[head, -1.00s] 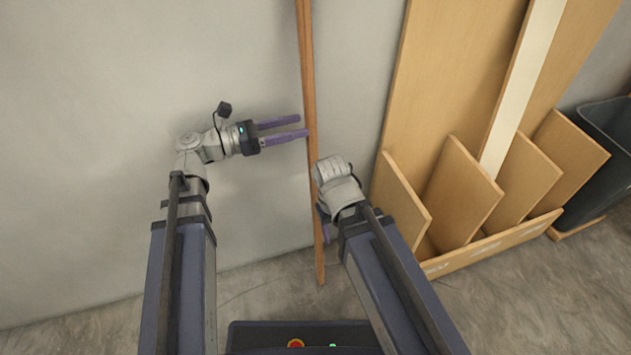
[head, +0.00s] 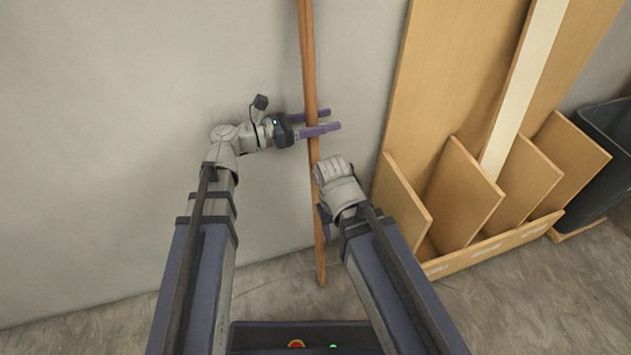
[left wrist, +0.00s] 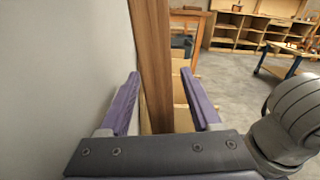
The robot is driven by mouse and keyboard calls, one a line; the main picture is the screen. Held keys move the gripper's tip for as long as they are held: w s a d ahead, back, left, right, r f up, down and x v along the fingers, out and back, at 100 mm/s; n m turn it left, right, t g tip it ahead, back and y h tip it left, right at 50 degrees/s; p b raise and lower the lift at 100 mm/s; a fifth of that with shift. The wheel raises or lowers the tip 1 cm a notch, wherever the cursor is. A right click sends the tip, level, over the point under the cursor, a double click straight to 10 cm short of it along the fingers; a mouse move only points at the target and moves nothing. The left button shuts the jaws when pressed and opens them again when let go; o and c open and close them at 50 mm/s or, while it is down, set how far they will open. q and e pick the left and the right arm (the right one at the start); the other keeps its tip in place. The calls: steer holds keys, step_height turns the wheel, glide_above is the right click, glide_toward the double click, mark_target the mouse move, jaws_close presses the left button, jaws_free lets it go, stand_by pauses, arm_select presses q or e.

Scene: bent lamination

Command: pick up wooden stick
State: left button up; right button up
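The wooden stick (head: 308,60) is long, thin and brown. It leans upright against the grey wall, its lower end on the floor. My left gripper (head: 323,120) is open, its two purple fingers on either side of the stick at mid height. In the left wrist view the stick (left wrist: 153,65) stands between the spread fingers of my left gripper (left wrist: 160,105), with a gap on each side. My right gripper (head: 325,222) is lower, beside the stick's lower part, mostly hidden behind its own wrist; its fingers' opening cannot be made out.
A wooden rack (head: 490,244) with several upright boards stands on the right, with a dark bin (head: 607,150) beyond it. The grey wall (head: 120,120) is bare on the left. A blue-legged workbench (left wrist: 290,58) and shelves (left wrist: 255,32) show farther off in the left wrist view.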

arm_select(q)
jaws_close()
stand_by(0.3)
stand_by(0.3)
